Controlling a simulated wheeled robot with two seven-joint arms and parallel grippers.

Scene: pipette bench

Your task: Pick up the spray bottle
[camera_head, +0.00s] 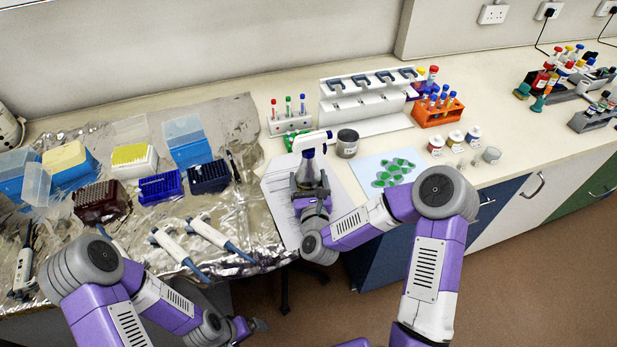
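The spray bottle (308,161) stands upright near the front of the bench, with a white spray head (311,140) on a translucent body. My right gripper (310,184) reaches it from the front, with its fingers on either side of the lower body. The fingers and wrist hide the bottle's base. I cannot tell whether the fingers press on it or are a little apart from it. My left gripper (251,326) is low in front of the bench, away from the bottle. It is too small and dark to tell whether it is open.
A grey metal cup (347,144) stands close right of the bottle. Behind are a tube rack (289,125) and a white pipette stand (364,97). Paper sheets (283,205) lie around the bottle. Pipettes (218,236) and tip boxes (134,161) lie on foil at left.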

